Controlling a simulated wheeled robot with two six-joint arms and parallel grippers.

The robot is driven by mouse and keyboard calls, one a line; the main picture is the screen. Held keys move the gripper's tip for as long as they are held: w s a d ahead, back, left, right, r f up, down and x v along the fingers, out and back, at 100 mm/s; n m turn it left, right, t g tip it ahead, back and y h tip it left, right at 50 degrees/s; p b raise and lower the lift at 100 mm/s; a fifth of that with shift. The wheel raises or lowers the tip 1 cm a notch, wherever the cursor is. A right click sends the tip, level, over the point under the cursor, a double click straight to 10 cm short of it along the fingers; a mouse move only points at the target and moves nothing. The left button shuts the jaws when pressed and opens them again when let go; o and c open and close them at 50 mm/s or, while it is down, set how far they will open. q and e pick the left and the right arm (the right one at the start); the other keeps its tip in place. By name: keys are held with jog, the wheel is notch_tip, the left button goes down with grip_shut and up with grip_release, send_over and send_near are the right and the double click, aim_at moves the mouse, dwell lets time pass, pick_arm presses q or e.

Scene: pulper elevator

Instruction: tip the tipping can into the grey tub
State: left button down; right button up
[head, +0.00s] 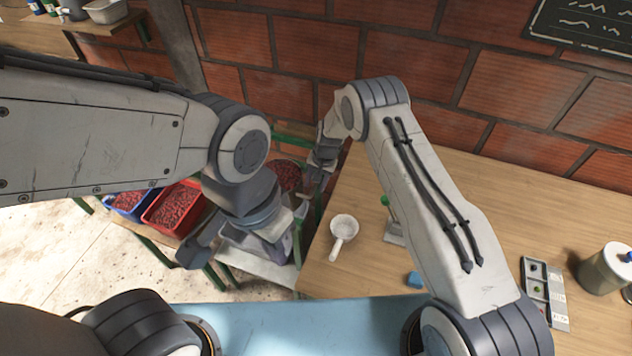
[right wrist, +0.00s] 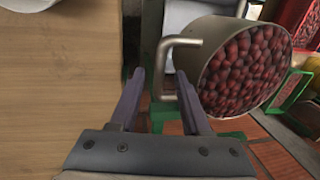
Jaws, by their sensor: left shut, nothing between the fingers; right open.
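The tipping can (right wrist: 203,68) is a metal can full of red cherries. In the right wrist view its bent handle (right wrist: 180,42) comes down between the fingertips of my open right gripper (right wrist: 160,75), with gaps on both sides. In the head view the can's red contents (head: 286,176) show left of my right gripper (head: 318,178), past the table's left edge. My left gripper (head: 268,238) is shut and empty, lower and nearer than the can. A grey tub (head: 106,11) stands on the far left shelf; I cannot tell whether it is the task's tub.
Blue (head: 127,203) and red (head: 172,207) crates of cherries stand left of my left gripper. The wooden table (head: 350,280) holds a white scoop (head: 344,229), a blue block (head: 414,280) and a lidded jar (head: 605,268). A brick wall (head: 400,65) closes the back.

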grip_shut()
dwell(1.4)
